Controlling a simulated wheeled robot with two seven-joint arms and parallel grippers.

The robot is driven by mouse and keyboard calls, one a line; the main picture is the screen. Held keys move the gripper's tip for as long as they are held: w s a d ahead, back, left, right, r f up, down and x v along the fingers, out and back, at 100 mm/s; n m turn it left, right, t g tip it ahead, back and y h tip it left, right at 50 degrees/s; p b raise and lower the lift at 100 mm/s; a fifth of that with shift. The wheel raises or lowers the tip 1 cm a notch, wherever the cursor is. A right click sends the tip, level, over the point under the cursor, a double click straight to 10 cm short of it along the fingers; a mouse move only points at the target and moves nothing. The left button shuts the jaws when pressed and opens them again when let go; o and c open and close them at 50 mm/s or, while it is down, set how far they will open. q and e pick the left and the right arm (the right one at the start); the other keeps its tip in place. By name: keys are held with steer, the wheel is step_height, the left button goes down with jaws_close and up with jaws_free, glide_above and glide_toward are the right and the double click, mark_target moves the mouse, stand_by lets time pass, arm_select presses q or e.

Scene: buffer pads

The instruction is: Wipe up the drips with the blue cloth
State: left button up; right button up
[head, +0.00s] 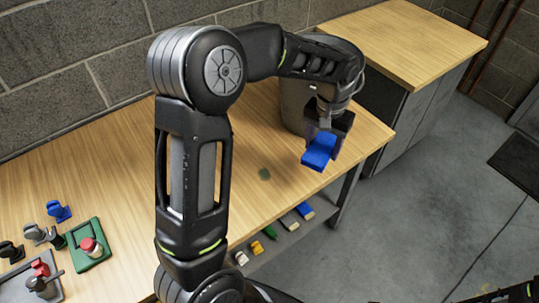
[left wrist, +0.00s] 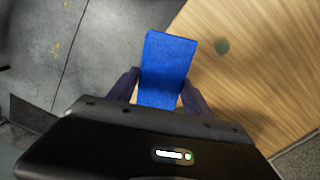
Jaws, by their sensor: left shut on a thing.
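The blue cloth (head: 318,152) is a stiff-looking flat block, held between the fingers of my left gripper (head: 325,136) near the right front edge of the wooden bench. It also shows in the left wrist view (left wrist: 168,62), with a dark finger on each side. I cannot tell whether the cloth touches the bench top. One dark greenish drip spot (head: 264,174) lies on the bench, left of the cloth and apart from it. The spot shows in the left wrist view (left wrist: 222,46), to the right of the cloth. My right gripper is not in view.
A grey round container (head: 294,106) stands behind my left gripper. A green tray (head: 101,258) with a red-topped item and several small stamp-like things (head: 58,211) sit at the bench's left. Several items lie on the lower shelf (head: 287,237). A wood-topped cabinet (head: 410,40) stands beyond.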

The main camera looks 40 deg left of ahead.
arm_select(q)
steer(key=s+a+f+n+b, duration=0.2)
steer(key=s+a+f+n, duration=0.2)
steer(key=s+a, duration=0.4)
steer(key=a, duration=0.3)
steer(key=shift+a, duration=0.2)
steer(key=shift+f, duration=0.2)
